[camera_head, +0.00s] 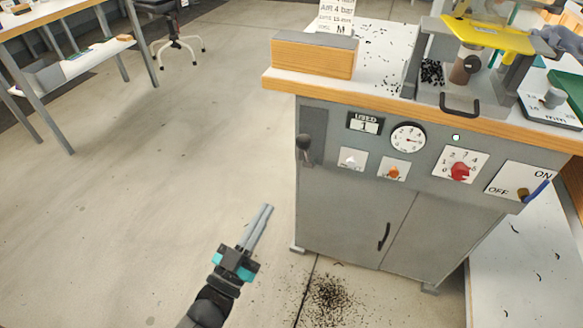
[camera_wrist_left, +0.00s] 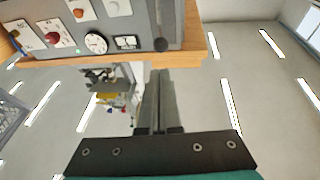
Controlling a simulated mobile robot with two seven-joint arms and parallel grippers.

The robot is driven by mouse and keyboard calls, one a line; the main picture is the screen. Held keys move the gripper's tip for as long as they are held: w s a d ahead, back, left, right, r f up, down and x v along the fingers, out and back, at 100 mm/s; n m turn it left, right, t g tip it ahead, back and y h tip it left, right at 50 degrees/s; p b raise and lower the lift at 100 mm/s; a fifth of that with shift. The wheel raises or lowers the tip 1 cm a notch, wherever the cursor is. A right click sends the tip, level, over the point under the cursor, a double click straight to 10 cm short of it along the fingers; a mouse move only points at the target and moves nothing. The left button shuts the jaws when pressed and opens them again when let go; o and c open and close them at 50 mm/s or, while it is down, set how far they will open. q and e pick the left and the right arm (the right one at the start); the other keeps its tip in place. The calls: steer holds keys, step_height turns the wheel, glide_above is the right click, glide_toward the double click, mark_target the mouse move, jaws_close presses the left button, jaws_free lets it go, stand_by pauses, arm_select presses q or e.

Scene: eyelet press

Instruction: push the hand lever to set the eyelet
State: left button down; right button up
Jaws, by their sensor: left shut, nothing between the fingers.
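The hand lever (camera_head: 304,146) appears to be the dark knob on a short stem at the left end of the grey cabinet's front. It also shows in the left wrist view (camera_wrist_left: 161,44), where the picture is upside down. My left gripper (camera_head: 267,208) is shut and empty. It is in front of the cabinet, below and left of the lever in the head view, and apart from it. Its two fingers (camera_wrist_left: 158,74) lie together in the left wrist view. The eyelet press (camera_head: 487,36) with a yellow part stands on the cabinet top; the eyelet cannot be made out.
The cabinet front carries a dial gauge (camera_head: 408,138), an orange knob (camera_head: 394,173), a red knob (camera_head: 460,172) and a blue-handled ON/OFF switch (camera_head: 536,191). Black bits (camera_head: 331,300) litter the floor.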

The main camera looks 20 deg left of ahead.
mark_target(301, 147)
arm_select(q)
steer(key=shift+r, duration=0.2)
arm_select(e)
steer(key=shift+r, duration=0.1)
